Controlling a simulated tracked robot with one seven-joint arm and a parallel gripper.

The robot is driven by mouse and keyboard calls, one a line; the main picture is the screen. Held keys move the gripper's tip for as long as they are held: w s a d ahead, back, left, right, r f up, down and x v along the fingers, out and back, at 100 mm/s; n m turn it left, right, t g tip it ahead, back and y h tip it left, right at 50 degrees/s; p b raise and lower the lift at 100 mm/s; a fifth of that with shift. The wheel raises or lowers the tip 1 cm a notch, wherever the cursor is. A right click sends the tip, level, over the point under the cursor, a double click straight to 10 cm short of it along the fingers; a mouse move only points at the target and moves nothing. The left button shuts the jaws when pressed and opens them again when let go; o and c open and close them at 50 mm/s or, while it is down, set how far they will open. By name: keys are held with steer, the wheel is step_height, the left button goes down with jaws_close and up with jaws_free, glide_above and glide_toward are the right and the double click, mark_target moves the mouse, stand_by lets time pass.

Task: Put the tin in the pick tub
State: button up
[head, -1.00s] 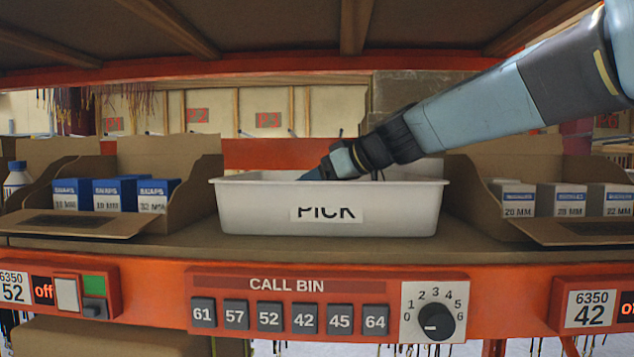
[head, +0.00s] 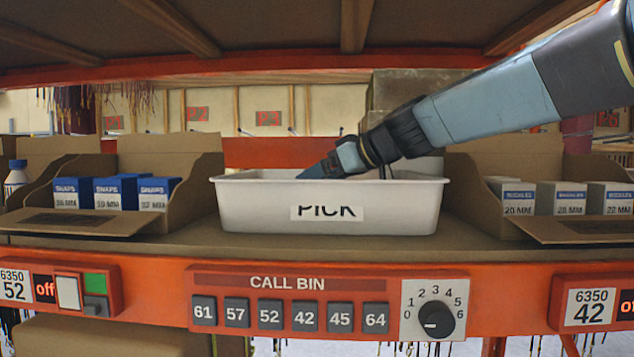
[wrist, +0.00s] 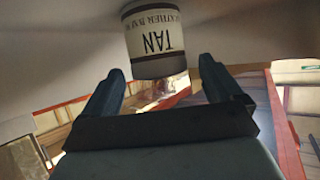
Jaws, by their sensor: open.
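The pick tub (head: 250,213) is a white tray marked PICK in the middle of the shelf in the head view. My gripper (head: 312,172) reaches down into it from the upper right, its tips partly behind the front wall. In the wrist view the tin (wrist: 155,45), with a cream label reading TAN, shows upside down just beyond my open fingers (wrist: 160,72). The fingers stand apart on either side below it, and it appears free of them. Pale tub surface surrounds it. The tin is hidden in the head view.
An open carton of blue boxes (head: 115,193) stands left of the tub, and a carton of grey boxes (head: 560,198) stands right. The orange shelf edge (head: 150,275) carries a call-bin panel. A wooden shelf hangs above.

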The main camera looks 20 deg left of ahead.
steer(key=shift+v, duration=2.95)
